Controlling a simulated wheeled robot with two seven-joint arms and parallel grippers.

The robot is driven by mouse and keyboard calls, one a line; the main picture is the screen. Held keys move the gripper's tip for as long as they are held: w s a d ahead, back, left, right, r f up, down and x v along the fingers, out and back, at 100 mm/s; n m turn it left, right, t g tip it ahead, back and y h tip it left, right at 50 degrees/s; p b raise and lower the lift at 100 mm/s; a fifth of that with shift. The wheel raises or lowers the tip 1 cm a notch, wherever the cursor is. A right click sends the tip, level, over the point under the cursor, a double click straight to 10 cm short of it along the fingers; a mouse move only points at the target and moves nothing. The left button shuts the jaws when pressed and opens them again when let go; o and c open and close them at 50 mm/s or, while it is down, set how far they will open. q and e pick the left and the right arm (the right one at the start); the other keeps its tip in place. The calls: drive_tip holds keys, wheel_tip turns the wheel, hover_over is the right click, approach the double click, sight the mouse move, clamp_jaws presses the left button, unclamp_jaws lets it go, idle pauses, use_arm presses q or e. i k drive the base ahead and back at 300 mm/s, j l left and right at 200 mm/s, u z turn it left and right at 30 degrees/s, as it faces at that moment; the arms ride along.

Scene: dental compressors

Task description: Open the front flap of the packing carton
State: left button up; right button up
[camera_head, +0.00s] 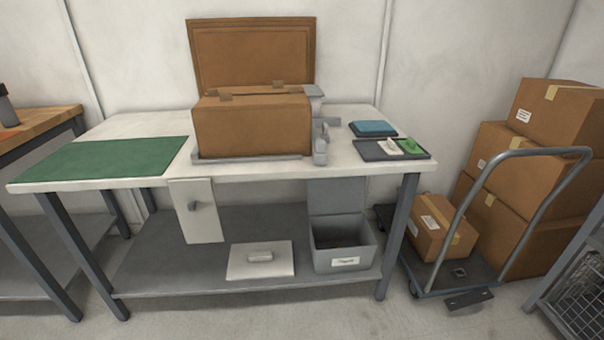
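The brown packing carton (252,128) sits on the white-topped workbench in a low grey tray or frame (250,158). A large brown panel, seemingly its back flap (252,52), stands upright behind it. Two small darker tabs (225,97) show along the carton's top edge. A narrow brown strip shows at the top; I cannot tell clearly whether it is the front flap lying closed. The carton's inside is not visible. Neither of my grippers is in view.
A grey device (320,145) stands close against the carton's right side. A green mat (115,158) covers the bench's left. A dark tray (392,150) with white and green items and a blue item (373,128) lie to the right. A cart (460,275) stands right of the bench.

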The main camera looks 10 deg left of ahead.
sight(225, 98)
drive_tip(key=j+z, duration=0.25)
drive_tip(key=j, duration=0.3)
drive_tip(key=j+z, duration=0.3)
drive_tip(key=j, duration=0.3)
drive_tip(key=j+z, duration=0.25)
drive_tip(key=j, duration=0.35)
drive_tip(key=k+j+z, duration=0.1)
drive_tip(key=j+z, duration=0.15)
drive_tip(key=j, duration=0.3)
drive_tip(key=k+j+z, duration=0.1)
drive_tip(key=j+z, duration=0.2)
drive_tip(key=j, duration=0.25)
drive_tip(key=k+j+z, duration=0.25)
drive_tip(key=j, duration=0.25)
drive_tip(key=k+j+z, duration=0.25)
drive_tip(key=j, duration=0.25)
drive_tip(key=k+j+z, duration=0.3)
drive_tip(key=i+j, duration=0.05)
drive_tip(key=j, duration=0.05)
